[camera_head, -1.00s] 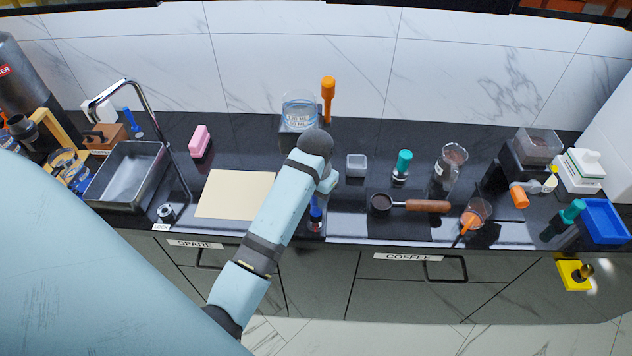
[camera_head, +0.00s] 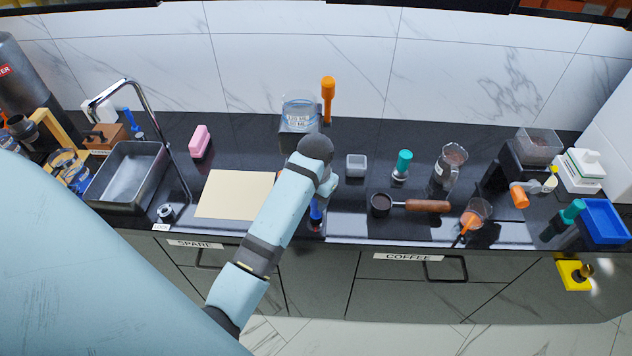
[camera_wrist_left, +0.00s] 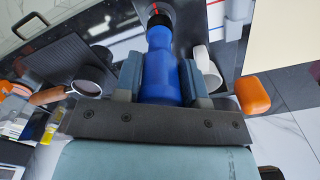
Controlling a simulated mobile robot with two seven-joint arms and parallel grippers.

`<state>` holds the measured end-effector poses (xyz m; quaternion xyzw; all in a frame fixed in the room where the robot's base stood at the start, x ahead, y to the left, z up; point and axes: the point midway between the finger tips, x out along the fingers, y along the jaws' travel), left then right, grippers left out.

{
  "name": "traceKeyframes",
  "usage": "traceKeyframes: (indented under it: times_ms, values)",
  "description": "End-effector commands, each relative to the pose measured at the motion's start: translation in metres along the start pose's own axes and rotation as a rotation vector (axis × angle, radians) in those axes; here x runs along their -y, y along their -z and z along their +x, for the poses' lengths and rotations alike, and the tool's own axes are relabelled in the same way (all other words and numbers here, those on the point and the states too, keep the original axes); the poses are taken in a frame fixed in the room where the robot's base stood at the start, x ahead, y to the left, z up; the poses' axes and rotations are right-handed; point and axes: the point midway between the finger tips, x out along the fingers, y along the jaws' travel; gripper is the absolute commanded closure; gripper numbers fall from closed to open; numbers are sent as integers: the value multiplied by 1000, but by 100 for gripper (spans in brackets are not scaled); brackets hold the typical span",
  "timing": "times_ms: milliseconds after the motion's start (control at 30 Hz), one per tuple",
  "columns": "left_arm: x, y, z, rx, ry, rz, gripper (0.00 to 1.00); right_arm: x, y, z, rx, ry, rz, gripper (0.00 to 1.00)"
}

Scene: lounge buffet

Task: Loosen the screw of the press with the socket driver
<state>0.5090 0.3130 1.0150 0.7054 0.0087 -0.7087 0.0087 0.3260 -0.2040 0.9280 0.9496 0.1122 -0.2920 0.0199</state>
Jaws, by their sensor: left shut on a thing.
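A blue-handled tool (camera_wrist_left: 160,68), seemingly the socket driver, is between the fingers of my left gripper (camera_wrist_left: 160,82) in the left wrist view. The gripper is shut on it. A dark collar with red marks (camera_wrist_left: 159,18) is at the handle's far end. In the head view, part of the blue handle (camera_head: 316,213) shows below my wrist, near the counter's front edge; my arm hides most of the gripper. I cannot make out the screw, or whether the driver touches it. A glass jug with dark contents (camera_head: 446,168), possibly the press, stands to the right. My right gripper is not in view.
A beige board (camera_head: 235,195) lies left of my arm, beside the sink (camera_head: 130,177). An orange-handled tool (camera_head: 328,98) stands behind my wrist. The counter's front edge is close.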

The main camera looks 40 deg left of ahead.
Motion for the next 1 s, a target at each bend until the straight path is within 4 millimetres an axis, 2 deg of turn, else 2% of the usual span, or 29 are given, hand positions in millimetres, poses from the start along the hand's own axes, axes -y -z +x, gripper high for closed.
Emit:
traceKeyframes:
  times_ms: [1000]
  values:
    - [0, 0, 15, 1, 0, 0, 95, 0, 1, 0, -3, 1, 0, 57]
